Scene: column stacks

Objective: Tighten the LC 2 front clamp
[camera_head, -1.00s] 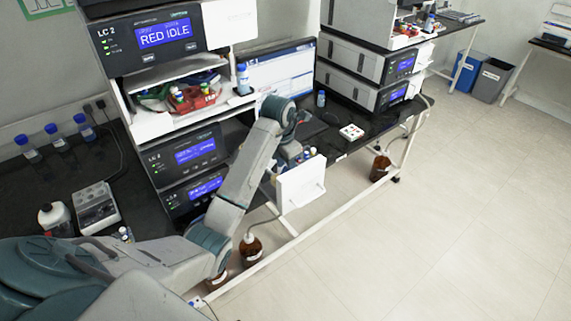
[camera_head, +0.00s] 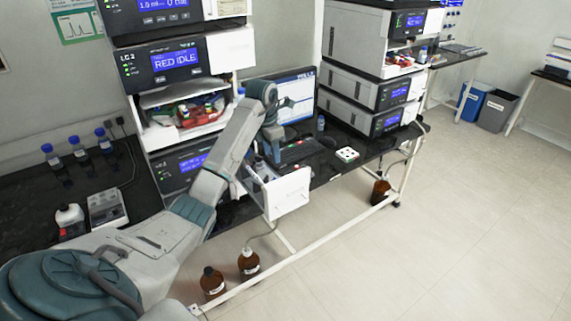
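The LC 2 stack (camera_head: 175,62) stands at the left with a RED IDLE display. Its open bay below holds a red holder (camera_head: 200,112) with coloured parts. The front clamp is too small to tell apart there. My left arm crosses in front of the stack. Its wrist bends down just right of the open bay, and my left gripper (camera_head: 274,150) hangs above the white tray-like part at the bench front. Its fingers are too small and dark to read. My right gripper is out of view.
A white open-topped box (camera_head: 287,194) juts from the bench front. A second instrument stack (camera_head: 365,88) stands right. Brown bottles (camera_head: 249,263) stand low by the frame.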

